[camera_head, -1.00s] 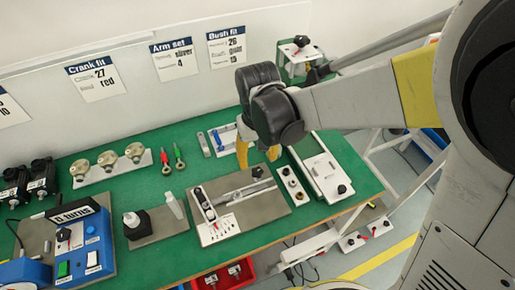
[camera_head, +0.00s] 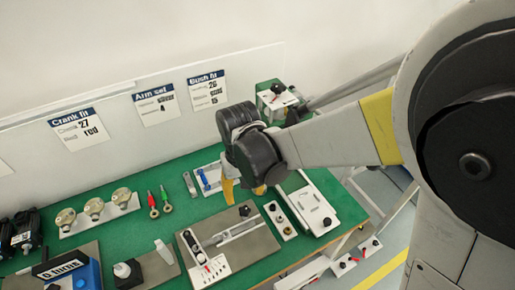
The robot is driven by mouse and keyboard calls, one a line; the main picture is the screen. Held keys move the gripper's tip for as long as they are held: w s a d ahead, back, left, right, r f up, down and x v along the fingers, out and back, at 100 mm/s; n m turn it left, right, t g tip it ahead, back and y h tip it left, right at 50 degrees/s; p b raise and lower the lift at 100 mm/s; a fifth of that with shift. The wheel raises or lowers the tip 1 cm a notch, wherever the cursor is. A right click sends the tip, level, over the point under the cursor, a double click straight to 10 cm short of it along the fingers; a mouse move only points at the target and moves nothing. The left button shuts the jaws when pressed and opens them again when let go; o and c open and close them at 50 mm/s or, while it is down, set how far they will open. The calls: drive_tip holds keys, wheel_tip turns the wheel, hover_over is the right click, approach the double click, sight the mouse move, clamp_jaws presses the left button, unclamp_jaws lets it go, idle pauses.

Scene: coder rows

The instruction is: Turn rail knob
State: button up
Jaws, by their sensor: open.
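A grey plate (camera_head: 262,243) on the green bench carries a slotted rail arm (camera_head: 236,229) with a black knob (camera_head: 245,211) at its far end. A white scale block (camera_head: 203,262) with a small red pointer sits at its left. To the right, a long white rail unit (camera_head: 309,206) has a black knob (camera_head: 327,222) near its front end. I cannot tell which knob is the rail knob. My gripper (camera_head: 244,187) is open and points down, with yellow fingers above the back of the bench, behind the grey plate. It appears empty and apart from both knobs.
Between them is a narrow white block (camera_head: 281,221) with round fittings. A blue part in a white tray (camera_head: 208,178) lies left of my fingers. A wall is behind.

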sight(245, 210)
wheel_tip(245, 210, down, 11)
drive_tip(key=b, duration=0.4)
drive_tip(key=shift+r+b, duration=0.1)
drive_tip(key=shift+b, duration=0.25)
drive_tip(key=shift+s, duration=0.1)
clamp_jaws()
